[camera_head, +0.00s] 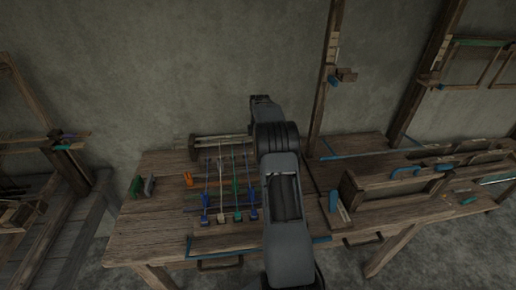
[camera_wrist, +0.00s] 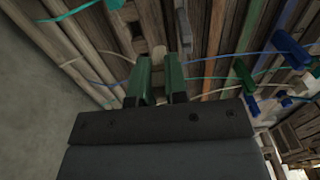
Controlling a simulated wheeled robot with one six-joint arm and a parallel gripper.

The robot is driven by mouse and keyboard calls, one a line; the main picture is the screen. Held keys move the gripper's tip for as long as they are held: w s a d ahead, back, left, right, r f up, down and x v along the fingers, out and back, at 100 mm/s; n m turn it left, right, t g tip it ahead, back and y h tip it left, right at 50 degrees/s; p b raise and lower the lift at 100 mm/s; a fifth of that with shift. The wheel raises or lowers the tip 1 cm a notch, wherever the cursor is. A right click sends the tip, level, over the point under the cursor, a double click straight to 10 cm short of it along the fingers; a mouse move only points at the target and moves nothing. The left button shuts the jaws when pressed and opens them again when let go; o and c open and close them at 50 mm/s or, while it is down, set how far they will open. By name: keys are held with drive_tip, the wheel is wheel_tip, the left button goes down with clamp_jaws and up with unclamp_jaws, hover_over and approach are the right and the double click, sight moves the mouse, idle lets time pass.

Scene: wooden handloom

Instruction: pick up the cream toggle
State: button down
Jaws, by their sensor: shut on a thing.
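In the wrist view, my gripper (camera_wrist: 159,68) has its two green fingers close together with a pale cream toggle (camera_wrist: 159,52) between their tips. Its jaws are shut on this piece, and the fingers hide part of it. A pale cord runs in from the left towards it. In the head view, my arm covers the right part of the loom area, and the fingertips cannot be made out. A cream block (camera_head: 222,218) lies at the front of the cords there; I cannot tell whether it is a separate piece.
Blue (camera_wrist: 290,48) and green (camera_wrist: 245,77) pieces on cords hang right of my gripper in the wrist view. In the head view, an orange piece (camera_head: 188,178) stands on the wooden table (camera_head: 150,225). A wooden frame (camera_head: 395,190) with blue parts stands at right.

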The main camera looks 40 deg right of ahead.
drive_tip(key=s+a+r+b, duration=0.2)
drive_tip(key=s+a+r, duration=0.2)
drive_tip(key=s, duration=0.5)
drive_tip(key=shift+a+r, duration=0.4)
drive_tip(key=shift+r, duration=0.25)
